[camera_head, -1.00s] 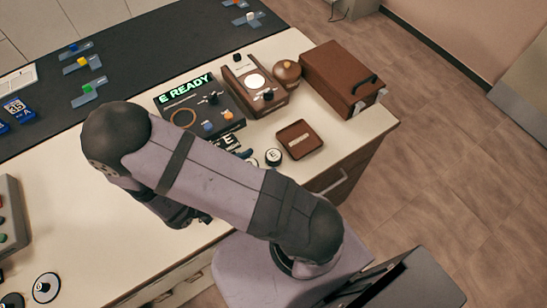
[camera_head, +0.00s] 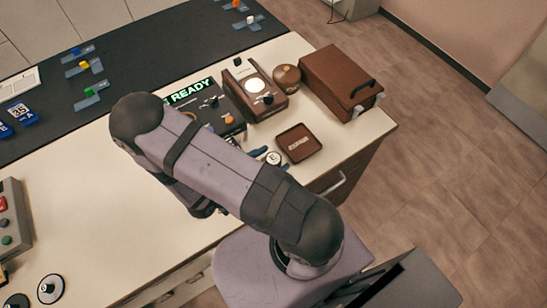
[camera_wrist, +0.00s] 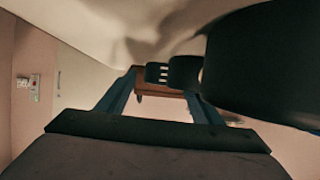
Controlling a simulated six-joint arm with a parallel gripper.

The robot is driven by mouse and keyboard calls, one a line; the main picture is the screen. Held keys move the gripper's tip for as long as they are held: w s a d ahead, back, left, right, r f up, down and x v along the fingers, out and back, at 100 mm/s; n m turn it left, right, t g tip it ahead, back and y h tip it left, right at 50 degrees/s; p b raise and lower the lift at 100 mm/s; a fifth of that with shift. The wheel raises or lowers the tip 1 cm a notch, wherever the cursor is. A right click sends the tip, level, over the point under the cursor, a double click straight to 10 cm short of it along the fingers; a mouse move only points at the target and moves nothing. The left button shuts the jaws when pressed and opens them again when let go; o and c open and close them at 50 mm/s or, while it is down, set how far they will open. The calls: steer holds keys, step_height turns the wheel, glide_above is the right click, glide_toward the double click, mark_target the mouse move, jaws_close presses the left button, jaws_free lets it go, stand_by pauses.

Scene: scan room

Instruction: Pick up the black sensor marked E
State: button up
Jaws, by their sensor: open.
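The black sensor marked E (camera_head: 274,158) stands on the cream counter, its round white top showing in the head view beside the small brown tray. My gripper (camera_head: 271,154) is low at the sensor, with blue finger parts showing beside it; my arm hides the rest. In the wrist view my gripper (camera_wrist: 160,78) is open, its two blue fingers spread apart. A small dark piece with white marks (camera_wrist: 157,73) shows between the fingertips. Larger dark round shapes overlap it to the right; I cannot tell which is the sensor. I cannot see contact.
The brown tray (camera_head: 299,143) lies just right of the sensor. Behind are the console with the green "READY" display (camera_head: 190,91), a brown device with a white disc (camera_head: 246,78), a round brown pot (camera_head: 286,76) and a brown case (camera_head: 341,80).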

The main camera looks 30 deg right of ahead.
mark_target(273, 158)
steer(key=shift+w+d+f, duration=0.15)
steer(key=shift+d+f, duration=0.15)
steer(key=shift+d, duration=0.35)
steer(key=c, duration=1.2)
steer(key=shift+r, duration=0.2)
steer(key=shift+r, duration=4.8)
